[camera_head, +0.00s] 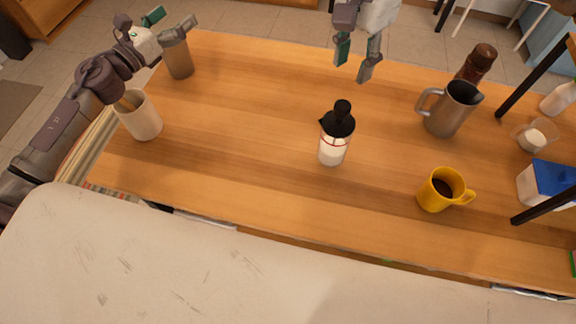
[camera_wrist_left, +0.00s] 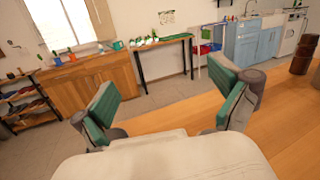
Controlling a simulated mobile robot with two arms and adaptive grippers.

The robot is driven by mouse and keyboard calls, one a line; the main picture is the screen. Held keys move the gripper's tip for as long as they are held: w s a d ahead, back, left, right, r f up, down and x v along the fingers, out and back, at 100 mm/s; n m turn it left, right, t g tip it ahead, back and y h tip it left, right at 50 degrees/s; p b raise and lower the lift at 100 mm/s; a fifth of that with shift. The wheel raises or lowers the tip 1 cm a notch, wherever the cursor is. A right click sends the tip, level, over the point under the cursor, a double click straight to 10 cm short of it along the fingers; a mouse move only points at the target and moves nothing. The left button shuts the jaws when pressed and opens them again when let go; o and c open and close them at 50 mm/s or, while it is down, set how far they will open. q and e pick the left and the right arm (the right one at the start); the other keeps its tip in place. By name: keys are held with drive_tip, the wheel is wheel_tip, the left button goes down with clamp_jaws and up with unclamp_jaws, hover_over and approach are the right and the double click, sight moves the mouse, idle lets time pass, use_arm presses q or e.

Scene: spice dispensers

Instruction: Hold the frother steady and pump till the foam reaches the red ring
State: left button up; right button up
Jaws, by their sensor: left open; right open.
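The frother (camera_head: 333,150) stands upright near the middle of the table. It is a clear jar with white contents, a red ring around it, and a black lid with a knob. The exact foam level against the ring is too small to tell. My left gripper (camera_head: 170,19) is open and empty at the far left table corner, well away from the frother. Its spread green-padded fingers show in the left wrist view (camera_wrist_left: 168,105). My right gripper (camera_head: 354,65) is open and empty above the far table edge, beyond the frother and not touching it.
A metal pitcher (camera_head: 447,112), a brown bottle (camera_head: 477,62) and a yellow mug (camera_head: 436,194) stand to the right. A grey-brown cup (camera_head: 178,58) and a white crock (camera_head: 142,119) stand at the left. The wooden table (camera_head: 240,110) is clear around the frother.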

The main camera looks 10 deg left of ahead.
use_arm(q)
drive_tip(key=s+d+f+m+g+h, duration=0.2)
drive_tip(key=s+d+f, duration=0.4)
drive_tip(key=d+f, duration=0.45)
drive_tip(key=m+g+h, duration=0.1)
drive_tip(key=m+h, duration=0.1)
approach(337, 132)
drive_tip(key=w+a+f, duration=0.1)
drive_tip(key=a, duration=0.1)
drive_tip(key=w+a+f, duration=0.2)
drive_tip(key=a, duration=0.1)
drive_tip(key=w+a+f, duration=0.1)
drive_tip(key=w+a, duration=0.1)
drive_tip(key=a, duration=0.1)
drive_tip(key=shift+f, duration=0.3)
drive_tip(key=s+d, duration=0.5)
drive_tip(key=shift+d+r, duration=0.15)
drive_tip(key=shift+r, duration=0.2)
drive_tip(key=x, duration=1.4)
drive_tip(key=shift+s+d, duration=0.25)
